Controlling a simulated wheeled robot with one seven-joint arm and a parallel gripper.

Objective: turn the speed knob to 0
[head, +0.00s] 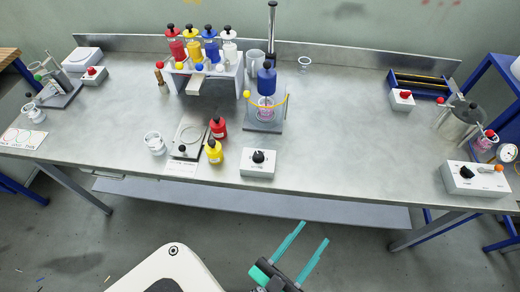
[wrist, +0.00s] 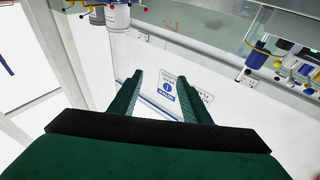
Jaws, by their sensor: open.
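A white control box (head: 258,170) stands near the front edge of the bench, with a black knob (head: 258,156) on its top. A second white box (head: 475,181) at the bench's right end carries another black knob (head: 466,172) and an orange lever. The labels are too small to read, so I cannot tell from print which knob sets speed or where either pointer stands. My gripper (head: 315,231) is open and empty, in front of the bench and apart from both boxes. In the wrist view its two fingers (wrist: 161,75) are spread with nothing between them.
A stirrer with a blue motor (head: 266,80) stands over a beaker behind the centre box. Red (head: 218,127) and yellow (head: 215,151) bottles stand left of that box. A white rack (head: 200,75) with several bottles is at the back.

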